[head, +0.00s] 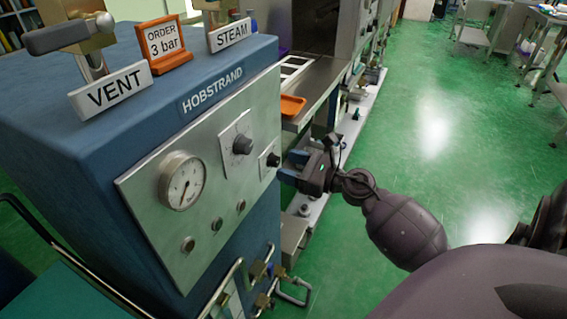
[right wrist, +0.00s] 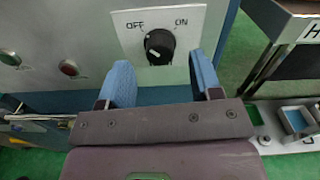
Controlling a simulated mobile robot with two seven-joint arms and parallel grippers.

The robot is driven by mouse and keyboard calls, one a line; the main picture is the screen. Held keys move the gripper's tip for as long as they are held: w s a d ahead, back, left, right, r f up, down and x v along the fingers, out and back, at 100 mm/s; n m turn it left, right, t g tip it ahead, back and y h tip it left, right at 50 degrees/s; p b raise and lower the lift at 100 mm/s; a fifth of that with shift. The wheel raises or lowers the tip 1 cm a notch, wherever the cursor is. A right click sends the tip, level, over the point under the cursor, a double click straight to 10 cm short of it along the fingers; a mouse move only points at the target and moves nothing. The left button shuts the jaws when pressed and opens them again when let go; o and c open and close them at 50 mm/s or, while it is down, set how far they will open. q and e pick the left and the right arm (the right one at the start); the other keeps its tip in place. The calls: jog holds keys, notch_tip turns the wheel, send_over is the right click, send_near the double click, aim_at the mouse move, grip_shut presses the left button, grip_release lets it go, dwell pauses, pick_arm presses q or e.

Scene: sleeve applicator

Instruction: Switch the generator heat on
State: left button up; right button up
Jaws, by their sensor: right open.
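The blue generator, labelled HOBSTRAND (head: 212,90), has a metal front panel. A black rotary knob (head: 273,160) sits on a small plate at the panel's right end. In the right wrist view the knob (right wrist: 159,46) stands between the marks OFF and ON, with its white pointer mark on its left, OFF side. My right gripper (head: 290,166) is open just in front of it. In the right wrist view its blue fingers (right wrist: 161,72) are spread below and to either side of the knob, apparently not touching it. My left gripper is not in view.
A second black knob (head: 242,145) and a pressure gauge (head: 182,181) are on the same panel, above several small round buttons or lamps. VENT (head: 110,93) and STEAM (head: 231,34) signs stand on top. Pipes (head: 268,275) run low beside the generator. Green floor lies open at right.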

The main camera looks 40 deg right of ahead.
jog(key=shift+x, duration=0.85)
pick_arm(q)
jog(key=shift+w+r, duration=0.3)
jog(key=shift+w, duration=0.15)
pick_arm(e)
jog(key=shift+w+a, duration=0.1)
jog(key=shift+w, duration=0.1)
jog(key=shift+c, duration=0.4)
jog(key=c, duration=0.7)
jog(key=shift+c, duration=0.8)
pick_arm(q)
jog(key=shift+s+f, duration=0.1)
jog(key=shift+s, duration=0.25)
